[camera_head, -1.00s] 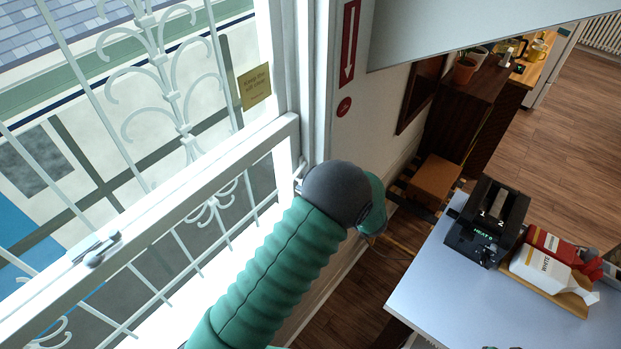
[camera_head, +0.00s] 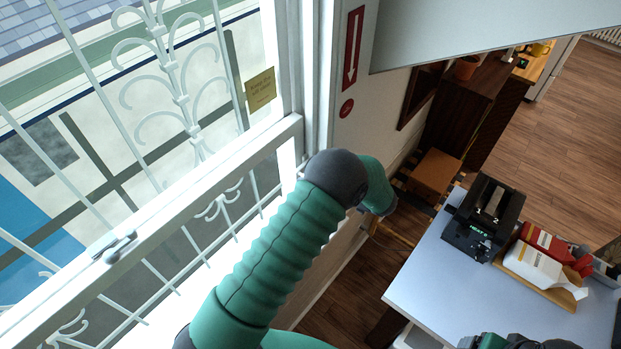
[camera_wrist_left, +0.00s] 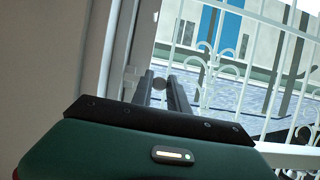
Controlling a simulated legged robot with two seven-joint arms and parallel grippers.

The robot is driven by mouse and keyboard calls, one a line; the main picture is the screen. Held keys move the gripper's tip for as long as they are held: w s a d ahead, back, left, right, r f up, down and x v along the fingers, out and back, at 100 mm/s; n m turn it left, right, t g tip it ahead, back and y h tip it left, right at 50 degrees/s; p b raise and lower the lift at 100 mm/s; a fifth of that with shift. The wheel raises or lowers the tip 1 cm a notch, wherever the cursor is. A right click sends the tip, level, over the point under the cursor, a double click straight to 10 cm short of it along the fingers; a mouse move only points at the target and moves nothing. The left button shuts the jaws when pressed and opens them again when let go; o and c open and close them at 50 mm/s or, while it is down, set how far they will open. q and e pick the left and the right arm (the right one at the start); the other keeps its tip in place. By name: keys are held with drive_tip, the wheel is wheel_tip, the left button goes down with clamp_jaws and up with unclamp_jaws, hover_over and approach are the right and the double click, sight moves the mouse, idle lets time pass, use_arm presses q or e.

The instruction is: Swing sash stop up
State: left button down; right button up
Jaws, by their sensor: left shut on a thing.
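The sash stop shows in the left wrist view as a small round grey knob (camera_wrist_left: 160,83) beside the window's side frame. My left gripper (camera_wrist_left: 161,78) has its two dark fingers on either side of this knob and is shut on it. In the head view my green left arm reaches to the window jamb, and its bent grey joint hides the gripper and the stop. Which way the stop points is too small to tell. The white sash (camera_head: 180,200) has its rail across the window, with a metal latch (camera_head: 118,247) on it.
White bars (camera_head: 175,85) stand outside the glass. A sloping white panel (camera_head: 480,30) hangs at upper right. A cardboard box (camera_head: 434,174) sits beyond. Part of my right arm shows at the bottom edge.

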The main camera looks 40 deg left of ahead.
use_arm(q)
drive_tip(key=shift+w+a+r, duration=0.15)
drive_tip(key=shift+r, duration=0.3)
drive_tip(key=c, duration=1.4)
unclamp_jaws()
drive_tip(key=shift+o, duration=0.5)
drive_tip(key=shift+f, duration=0.2)
drive_tip(key=b+v, duration=0.6)
drive_tip(key=v, duration=1.1)
drive_tip(key=shift+b, duration=0.4)
drive_tip(key=shift+w+a+f, duration=0.1)
drive_tip(key=shift+f, duration=0.1)
